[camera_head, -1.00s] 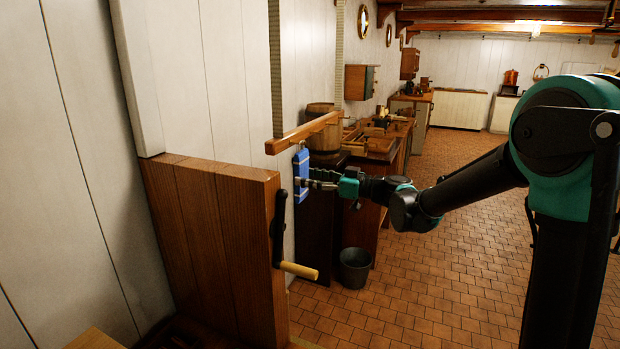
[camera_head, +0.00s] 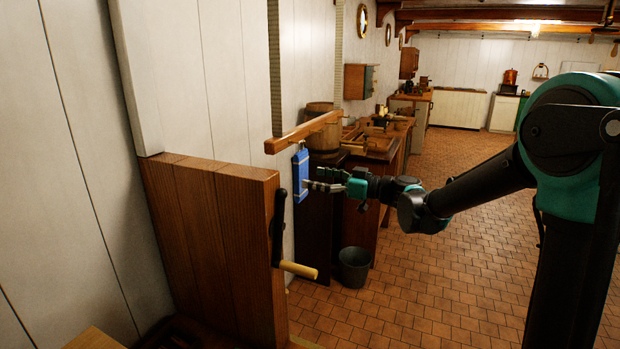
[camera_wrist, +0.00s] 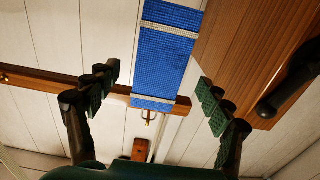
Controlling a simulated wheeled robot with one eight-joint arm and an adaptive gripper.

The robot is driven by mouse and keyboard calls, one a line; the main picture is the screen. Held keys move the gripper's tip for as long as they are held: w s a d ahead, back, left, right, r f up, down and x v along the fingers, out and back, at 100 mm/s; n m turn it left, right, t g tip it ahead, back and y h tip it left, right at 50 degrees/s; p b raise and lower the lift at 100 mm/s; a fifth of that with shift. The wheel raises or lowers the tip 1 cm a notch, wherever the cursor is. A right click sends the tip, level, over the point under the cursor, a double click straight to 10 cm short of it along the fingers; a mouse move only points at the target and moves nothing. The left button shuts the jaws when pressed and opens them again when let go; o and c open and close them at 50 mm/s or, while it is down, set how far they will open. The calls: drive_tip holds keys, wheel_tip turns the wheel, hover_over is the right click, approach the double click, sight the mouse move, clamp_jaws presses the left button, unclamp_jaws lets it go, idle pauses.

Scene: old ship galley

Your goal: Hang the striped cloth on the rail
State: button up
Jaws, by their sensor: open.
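The striped cloth (camera_head: 299,178) is blue with pale bands and hangs upright below the wooden rail (camera_head: 303,133) on the wall. In the wrist view the cloth (camera_wrist: 163,62) lies across the rail (camera_wrist: 45,82), with a brass hook (camera_wrist: 149,117) at its end. I cannot tell exactly how the cloth is held to the hook. My gripper (camera_head: 314,180) is open and empty, just right of the cloth. In the wrist view its fingers (camera_wrist: 155,100) are spread wide, one to each side of the cloth, touching nothing visible.
A wooden panel (camera_head: 215,240) with a crank handle (camera_head: 298,269) stands left of the cloth. A barrel (camera_head: 322,125) and wooden counter (camera_head: 385,145) stand behind the gripper. A bucket (camera_head: 354,267) is on the floor below. The tiled floor to the right is clear.

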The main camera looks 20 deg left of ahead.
drive_tip(key=d, duration=0.9)
drive_tip(key=s+d+f+m+t+h, duration=0.1)
drive_tip(key=s+d+f+m+h, duration=0.3)
drive_tip(key=d+f, duration=0.35)
drive_tip(key=s+d+f+m+t+h, duration=0.1)
drive_tip(key=s+d+f+m+h, duration=0.3)
drive_tip(key=d+f, duration=0.4)
drive_tip(key=s+d+f+m+h, duration=0.4)
drive_tip(key=s+d+f+h, duration=0.1)
drive_tip(key=d, duration=0.5)
drive_tip(key=s+d+f+m+t+h, duration=0.1)
drive_tip(key=s+d+f+m+h, duration=0.4)
drive_tip(key=d+f, duration=0.3)
drive_tip(key=d, duration=0.2)
drive_tip(key=shift+s+d+f, duration=0.2)
drive_tip(key=shift+s+d, duration=0.15)
drive_tip(key=shift+s, duration=0.05)
